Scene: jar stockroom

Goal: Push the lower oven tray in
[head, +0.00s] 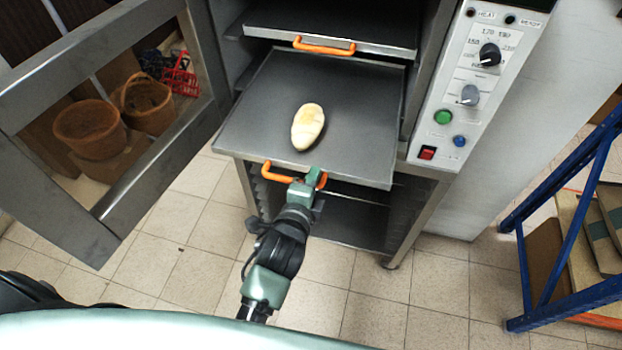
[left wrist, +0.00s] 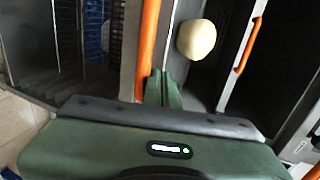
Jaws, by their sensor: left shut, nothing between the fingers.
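The lower oven tray (head: 350,110) is dark grey and sticks out of the oven toward me. A pale bread loaf (head: 307,127) lies on it; it also shows in the left wrist view (left wrist: 196,39). The tray has an orange front handle (head: 277,176), which shows in the left wrist view too (left wrist: 149,40). My left gripper (head: 314,176) is shut and empty at the right part of this handle. In the left wrist view its fingertips (left wrist: 163,86) are right by the handle; I cannot tell whether they touch. My right gripper is not in view.
The upper tray (head: 340,26), with its own orange handle (head: 324,45), sits above, farther in. The oven door (head: 115,205) stands open at left. The control panel (head: 475,85) is at right. A blue rack (head: 560,230) stands far right. Tiled floor is clear in front.

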